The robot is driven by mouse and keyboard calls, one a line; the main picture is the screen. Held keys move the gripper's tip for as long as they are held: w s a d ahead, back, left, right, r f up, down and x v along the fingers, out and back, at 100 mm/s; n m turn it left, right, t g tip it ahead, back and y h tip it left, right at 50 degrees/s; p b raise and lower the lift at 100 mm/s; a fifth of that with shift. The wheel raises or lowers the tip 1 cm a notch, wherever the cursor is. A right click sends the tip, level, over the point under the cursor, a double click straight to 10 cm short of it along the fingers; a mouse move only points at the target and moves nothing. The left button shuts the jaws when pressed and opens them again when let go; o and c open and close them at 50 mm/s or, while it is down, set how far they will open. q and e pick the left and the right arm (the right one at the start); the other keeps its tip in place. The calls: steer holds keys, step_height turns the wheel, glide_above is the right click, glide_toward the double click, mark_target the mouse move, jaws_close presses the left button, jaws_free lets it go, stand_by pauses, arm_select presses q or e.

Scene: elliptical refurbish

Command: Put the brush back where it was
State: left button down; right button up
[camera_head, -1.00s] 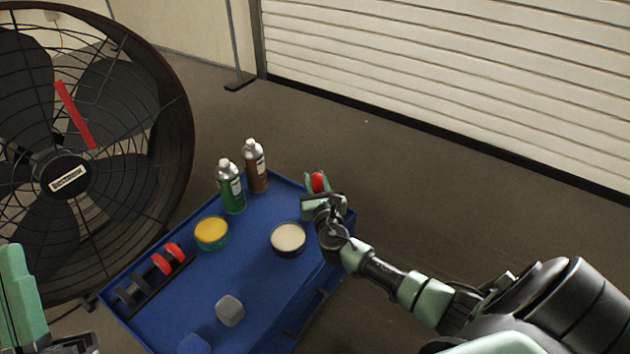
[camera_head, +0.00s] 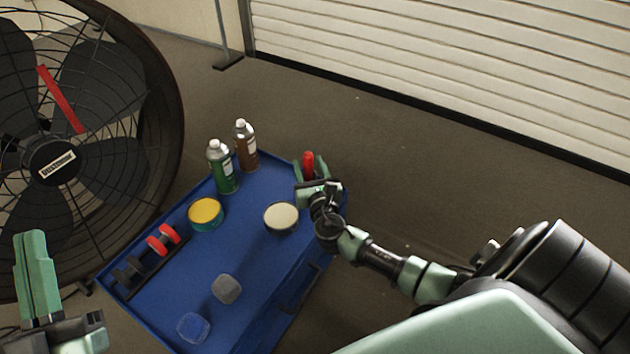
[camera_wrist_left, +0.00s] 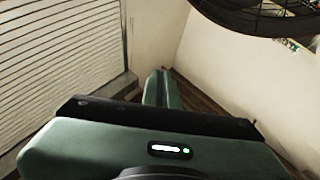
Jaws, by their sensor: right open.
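A red piece (camera_head: 308,162), possibly the brush, shows between the spread fingers of my right gripper (camera_head: 311,170) at the far right corner of the blue cart (camera_head: 244,255). The gripper is open, and I cannot tell whether its fingers touch the piece. What lies below the red piece is hidden by the gripper. A black holder (camera_head: 128,273) with red parts (camera_head: 163,239) lies along the cart's left edge. My left gripper (camera_head: 35,240) is at the lower left, away from the cart; its fingers look together and empty, also in the left wrist view (camera_wrist_left: 156,85).
A green spray can (camera_head: 222,170) and a brown one (camera_head: 245,148) stand at the cart's back edge. A large fan (camera_head: 60,160) stands left.

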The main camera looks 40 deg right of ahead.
steer(key=s+a+r+m+g+y+p, duration=0.15)
steer(key=s+a+m+y, duration=0.25)
steer(key=s+a+m, duration=0.75)
arm_select(q)
step_height(320, 180, down, 9)
steer(key=w+g+y, duration=0.1)
steer(key=w+g, duration=0.1)
steer(key=g, duration=0.3)
steer(key=shift+w+a+r+y, duration=0.15)
steer(key=shift+a+y, duration=0.1)
steer(key=shift+y, duration=0.15)
arm_select(e)
steer(key=s+a+r+m+t+y, duration=0.1)
steer(key=s+a+r+m+y, duration=0.1)
steer(key=a+r+m, duration=0.4)
steer(key=s+a+r+m+t+y, duration=0.2)
steer(key=a+r+m+y, duration=0.2)
steer(key=r+m, duration=0.7)
step_height(320, 180, up, 3)
steer(key=a, duration=0.2)
steer(key=shift+a+f+y, duration=0.15)
steer(key=shift+a+y, duration=0.15)
steer(key=shift+y, duration=0.1)
steer(key=shift+t, duration=0.25)
